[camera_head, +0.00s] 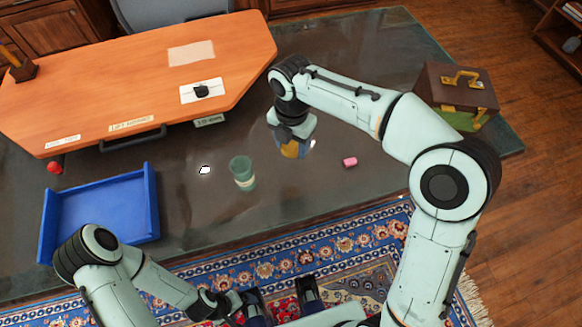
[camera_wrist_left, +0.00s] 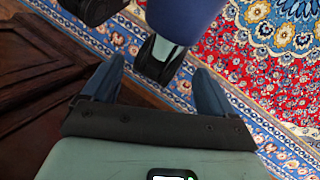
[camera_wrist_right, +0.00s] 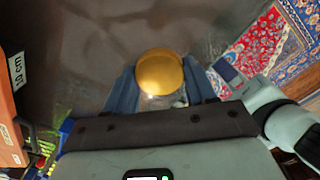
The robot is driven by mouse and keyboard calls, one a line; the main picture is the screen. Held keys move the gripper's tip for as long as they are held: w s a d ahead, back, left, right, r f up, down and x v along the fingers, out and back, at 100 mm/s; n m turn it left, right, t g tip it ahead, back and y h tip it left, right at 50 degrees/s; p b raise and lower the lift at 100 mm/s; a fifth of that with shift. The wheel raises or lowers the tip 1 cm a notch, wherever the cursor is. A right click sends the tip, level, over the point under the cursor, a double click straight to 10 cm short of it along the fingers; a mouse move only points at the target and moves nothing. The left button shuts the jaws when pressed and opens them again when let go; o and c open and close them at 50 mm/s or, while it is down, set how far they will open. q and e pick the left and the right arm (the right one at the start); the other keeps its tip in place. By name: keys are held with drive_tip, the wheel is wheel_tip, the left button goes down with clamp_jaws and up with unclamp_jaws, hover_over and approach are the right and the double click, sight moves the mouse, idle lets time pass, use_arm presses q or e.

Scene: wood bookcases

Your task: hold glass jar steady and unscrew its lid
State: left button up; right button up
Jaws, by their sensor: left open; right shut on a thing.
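A round gold lid (camera_head: 291,150) is at the end of my right gripper (camera_head: 290,140), over the dark glossy desk. In the right wrist view the lid (camera_wrist_right: 160,72) sits face-up between the two blue fingers (camera_wrist_right: 160,85), which are shut on it. A small glassy patch shows below the lid; the rest of the jar's glass body is mostly hidden by the lid and the gripper. My left gripper (camera_wrist_left: 155,85) is open and empty, low over the rug near my base, away from the jar.
A greenish glass cup (camera_head: 243,173) stands left of the lid. A pink block (camera_head: 349,162) lies to its right. A blue tray (camera_head: 103,236) is at the left, an orange board (camera_head: 130,78) behind, and a brown case (camera_head: 457,88) at the right.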

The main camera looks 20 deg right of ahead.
sight(291, 173)
use_arm(q)
drive_tip(key=shift+w+f+b, duration=0.45)
drive_tip(key=shift+f+b, duration=0.4)
drive_tip(key=shift+b, duration=0.1)
use_arm(e)
wheel_tip(291, 173, down, 12)
drive_tip(key=shift+w+f, duration=0.1)
drive_tip(key=shift+w, duration=0.05)
drive_tip(key=shift+f, duration=0.1)
drive_tip(key=o, duration=1.2)
drive_tip(key=shift+c, duration=0.2)
wheel_tip(291, 173, up, 12)
drive_tip(key=shift+r+p, duration=0.2)
drive_tip(key=shift+p, duration=0.95)
use_arm(q)
drive_tip(key=shift+s+r, duration=0.35)
drive_tip(key=shift+r, duration=0.5)
drive_tip(key=shift+s, duration=0.1)
